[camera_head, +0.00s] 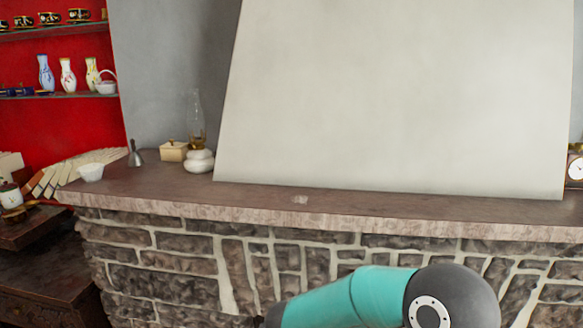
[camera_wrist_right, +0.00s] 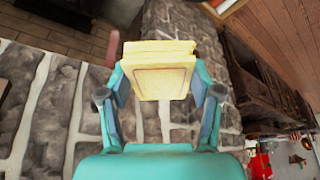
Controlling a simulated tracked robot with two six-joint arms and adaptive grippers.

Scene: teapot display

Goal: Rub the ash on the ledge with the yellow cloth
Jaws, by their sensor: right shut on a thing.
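The ash (camera_head: 300,199) is a small pale grey patch on the ledge (camera_head: 400,212), near its front edge left of the middle in the head view. The ledge is a long brown stone slab on top of a stone wall. The yellow cloth (camera_wrist_right: 160,68) is a folded pad with a thin reddish line, in the right wrist view. My right gripper (camera_wrist_right: 160,85) is shut on it, with a finger on each side. In the head view only my right arm shows, low in front of the wall; its gripper and the cloth are not seen there. My left gripper is not in view.
An oil lamp (camera_head: 198,155), a cream box (camera_head: 174,151), a metal funnel-like thing (camera_head: 134,155) and a white bowl (camera_head: 91,172) stand on the ledge's left part. A sloping white hood (camera_head: 400,95) rises behind the ash. A clock (camera_head: 575,168) stands far right. The ledge around the ash is clear.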

